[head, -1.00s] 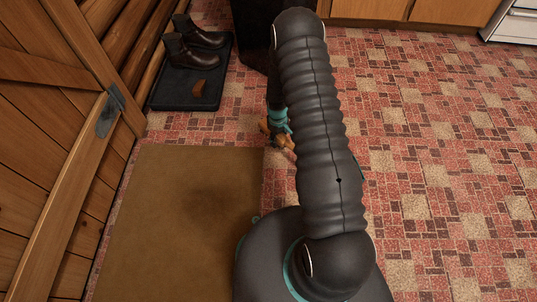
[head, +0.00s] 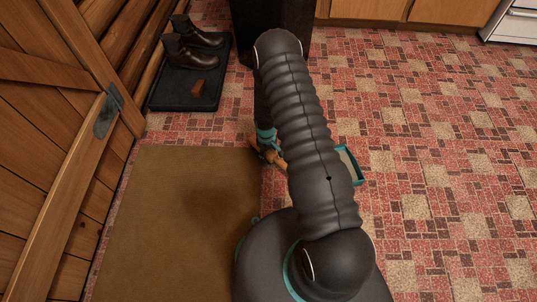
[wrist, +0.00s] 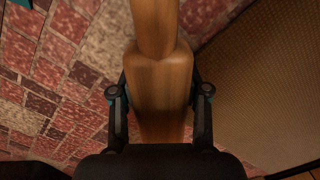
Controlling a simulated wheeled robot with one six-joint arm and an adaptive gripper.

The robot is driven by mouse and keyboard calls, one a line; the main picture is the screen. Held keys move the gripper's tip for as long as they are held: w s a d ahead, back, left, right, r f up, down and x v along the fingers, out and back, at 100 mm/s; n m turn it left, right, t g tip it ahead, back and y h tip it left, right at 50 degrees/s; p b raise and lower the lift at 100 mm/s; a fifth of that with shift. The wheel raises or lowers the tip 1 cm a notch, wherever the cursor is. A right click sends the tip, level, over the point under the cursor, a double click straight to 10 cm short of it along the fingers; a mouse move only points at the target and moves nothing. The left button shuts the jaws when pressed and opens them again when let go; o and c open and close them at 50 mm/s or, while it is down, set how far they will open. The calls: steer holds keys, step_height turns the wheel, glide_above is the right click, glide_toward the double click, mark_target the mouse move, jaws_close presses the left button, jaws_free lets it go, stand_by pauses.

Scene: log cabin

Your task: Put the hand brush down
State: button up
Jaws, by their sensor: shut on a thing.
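The hand brush (head: 268,158) has a light brown wooden body and is held low over the floor by the right edge of the brown mat. In the wrist view its wooden handle and wider block (wrist: 160,80) run up the middle of the picture. My gripper (head: 265,138) is shut on it, with one finger on each side of the wood. My arm hides part of the brush in the head view. The bristles are not visible, and I cannot tell whether the brush touches the floor.
The brown mat (head: 150,230) lies at left beside a wooden door (head: 50,130). A black tray (head: 185,100) with boots (head: 190,52) and a small brown block (head: 198,88) is behind. A teal-edged object (head: 357,175) shows right of my arm. Tiled floor at right is clear.

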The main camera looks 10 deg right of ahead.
steer(key=shift+f, duration=0.1)
steer(key=shift+f, duration=0.15)
steer(key=o, duration=1)
